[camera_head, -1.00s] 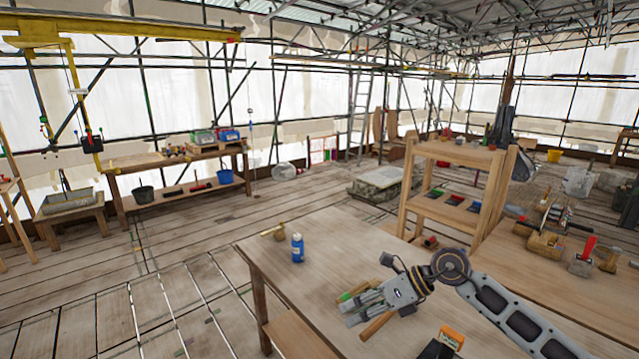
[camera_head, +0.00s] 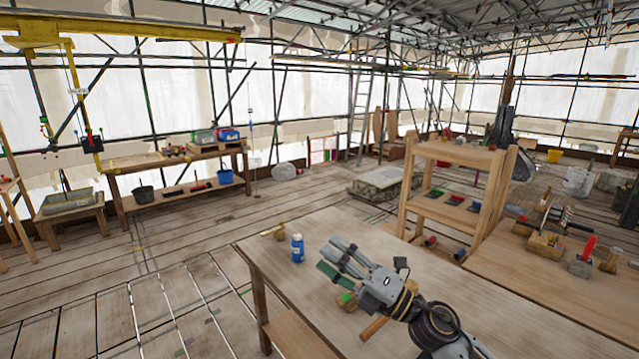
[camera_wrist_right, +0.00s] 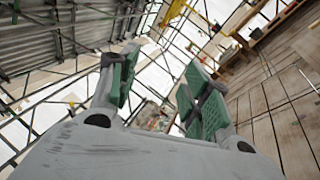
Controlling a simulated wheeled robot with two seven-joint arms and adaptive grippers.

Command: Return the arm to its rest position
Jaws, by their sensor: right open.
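My right gripper (camera_head: 342,262) is above the near wooden table (camera_head: 310,325) in the head view, its fingers pointing up and to the left. It is open and holds nothing. In the right wrist view its two green-padded fingers (camera_wrist_right: 160,95) stand apart with the scaffold and roof showing between them. My right arm comes in from the bottom right. My left gripper is not in view.
A blue bottle (camera_head: 297,248) stands on the table just left of the gripper, and a small brass-coloured item (camera_head: 279,231) lies behind it. A wooden handle (camera_head: 375,328) lies partly hidden beneath my gripper. A wooden shelf (camera_head: 455,152) stands behind at the right.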

